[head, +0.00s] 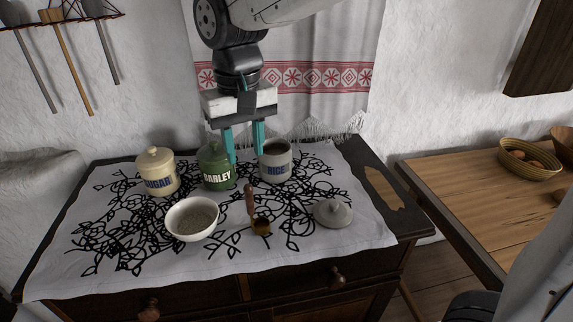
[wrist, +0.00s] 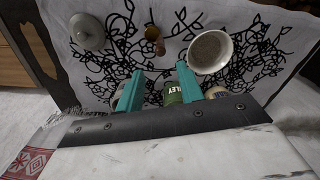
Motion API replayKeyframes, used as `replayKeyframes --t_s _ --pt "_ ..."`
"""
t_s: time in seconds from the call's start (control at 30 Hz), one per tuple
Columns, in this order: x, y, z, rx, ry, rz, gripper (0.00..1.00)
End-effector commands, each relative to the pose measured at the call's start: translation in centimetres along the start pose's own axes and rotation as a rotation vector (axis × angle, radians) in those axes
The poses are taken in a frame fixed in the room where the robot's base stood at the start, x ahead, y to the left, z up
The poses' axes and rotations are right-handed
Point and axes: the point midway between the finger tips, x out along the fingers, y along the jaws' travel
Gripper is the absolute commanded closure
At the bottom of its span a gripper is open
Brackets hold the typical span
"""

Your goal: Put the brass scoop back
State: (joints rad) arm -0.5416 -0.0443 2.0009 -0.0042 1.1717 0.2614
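The brass scoop (head: 262,227) lies on the cloth, its brown wooden handle pointing toward the jars. It also shows in the wrist view (wrist: 151,31), handle toward my gripper. My gripper (head: 246,156) has two teal fingers spread apart with nothing between them. It hangs above the cloth between the green barley jar (head: 216,170) and the grey rice jar (head: 276,163), behind the scoop. The rice jar is open on top; its inside is dark. A grey lid (head: 332,213) lies on the cloth at right. A white bowl of grain (head: 192,219) stands left of the scoop.
A lidded cream sugar jar (head: 157,172) stands at left. The patterned white cloth (head: 130,262) covers a dark cabinet. Utensils (head: 66,62) hang on the wall at upper left. A wooden table (head: 470,190) with a basket (head: 530,160) stands at right. The cloth's front is clear.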

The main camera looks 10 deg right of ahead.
Motion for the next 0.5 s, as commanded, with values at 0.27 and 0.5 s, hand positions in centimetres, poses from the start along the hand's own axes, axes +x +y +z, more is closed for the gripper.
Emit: replayKeyframes --t_s 0.27,0.5 --pt "-0.6 1.6 1.0 0.017 0.008 -0.001 0.63" --pt "-1.9 10.3 9.8 0.127 0.05 -0.002 0.63"
